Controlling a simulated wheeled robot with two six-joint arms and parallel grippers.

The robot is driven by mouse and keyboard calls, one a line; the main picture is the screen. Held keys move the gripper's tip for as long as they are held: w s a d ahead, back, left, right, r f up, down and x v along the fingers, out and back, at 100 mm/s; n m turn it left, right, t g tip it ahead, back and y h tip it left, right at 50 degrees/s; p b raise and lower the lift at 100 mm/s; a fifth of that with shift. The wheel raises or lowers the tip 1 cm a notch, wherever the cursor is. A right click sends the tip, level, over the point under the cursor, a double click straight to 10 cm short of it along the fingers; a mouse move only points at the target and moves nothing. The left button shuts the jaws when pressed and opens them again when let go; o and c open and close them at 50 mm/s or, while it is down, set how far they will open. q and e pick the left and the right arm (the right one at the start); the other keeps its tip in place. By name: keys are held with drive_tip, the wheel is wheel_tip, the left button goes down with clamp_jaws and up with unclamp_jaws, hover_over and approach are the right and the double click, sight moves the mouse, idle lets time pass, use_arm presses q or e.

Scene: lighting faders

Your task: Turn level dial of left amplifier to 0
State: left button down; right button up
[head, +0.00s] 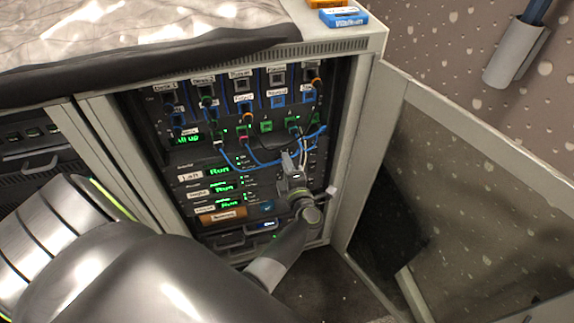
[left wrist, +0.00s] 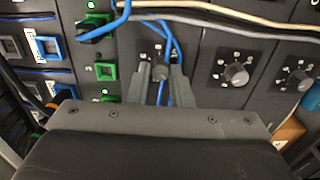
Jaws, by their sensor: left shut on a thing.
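The left amplifier (head: 190,177) is the top of the stacked units in the open rack, with a label that seems to read "Left" and a green "Run" display. My left gripper (head: 288,160) reaches up to the right side of its front. In the left wrist view my left gripper (left wrist: 161,82) has its two fingers on either side of the level dial (left wrist: 160,70), shut on it. The dial's knob shows between the fingers; its pointer is too small to read. The fingers hide part of the dial's scale. My right gripper is not in view.
A blue cable (left wrist: 173,42) runs close by the held dial, and white cables (left wrist: 235,15) cross above. Two further dials, a middle one (left wrist: 236,74) and one at the right (left wrist: 300,81), sit beside it. An open cabinet door (head: 455,190) stands at the right.

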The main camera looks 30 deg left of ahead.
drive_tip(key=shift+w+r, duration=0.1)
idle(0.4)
use_arm(q)
drive_tip(key=c, duration=1.3)
unclamp_jaws()
drive_tip(key=shift+d, duration=0.15)
